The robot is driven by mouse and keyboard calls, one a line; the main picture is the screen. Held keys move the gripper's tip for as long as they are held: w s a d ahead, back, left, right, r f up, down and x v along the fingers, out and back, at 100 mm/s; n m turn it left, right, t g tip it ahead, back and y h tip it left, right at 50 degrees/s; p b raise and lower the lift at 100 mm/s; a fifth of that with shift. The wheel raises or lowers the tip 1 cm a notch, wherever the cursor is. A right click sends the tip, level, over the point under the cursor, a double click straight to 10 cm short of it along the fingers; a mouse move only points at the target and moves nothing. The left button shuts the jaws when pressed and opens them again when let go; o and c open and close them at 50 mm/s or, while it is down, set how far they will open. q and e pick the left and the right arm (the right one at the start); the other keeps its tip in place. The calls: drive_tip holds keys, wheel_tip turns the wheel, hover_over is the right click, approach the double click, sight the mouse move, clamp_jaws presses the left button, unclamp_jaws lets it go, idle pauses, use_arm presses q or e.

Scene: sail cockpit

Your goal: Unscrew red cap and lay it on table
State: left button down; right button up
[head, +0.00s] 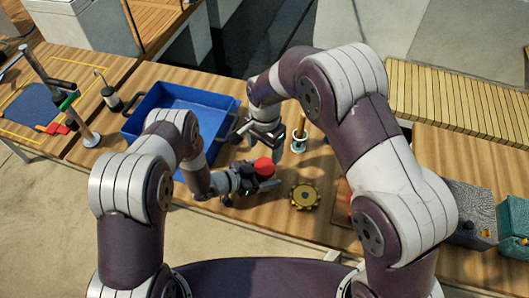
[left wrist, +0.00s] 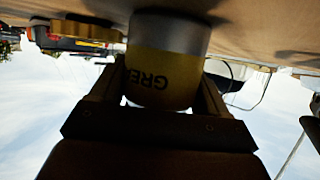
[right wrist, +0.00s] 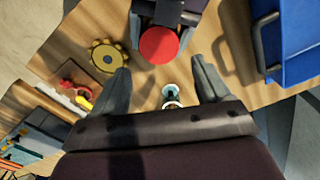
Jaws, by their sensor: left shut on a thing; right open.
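A grease can (left wrist: 163,70), silver and yellow with letters "GRE" visible, is held between the fingers of my left gripper (left wrist: 163,95). In the head view my left gripper (head: 262,182) is low over the front of the table (head: 235,208). The round red cap (head: 264,167) is on top of the can and also shows in the right wrist view (right wrist: 158,45). My right gripper (right wrist: 162,80) is open and empty. In the head view my right gripper (head: 262,146) is above and behind the cap, apart from it. The cap lies beyond its fingertips in the right wrist view.
A blue tray (head: 225,104) stands behind and left of the grippers. A yellow gear (head: 305,196) lies right of the can. A small stand with a teal ring (head: 299,140) is behind it.

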sight(264, 165)
wheel_tip(264, 165, down, 8)
drive_tip(key=shift+r, duration=0.1)
drive_tip(key=c, duration=0.9)
drive_tip(key=n, duration=0.3)
drive_tip(key=o, duration=1.2)
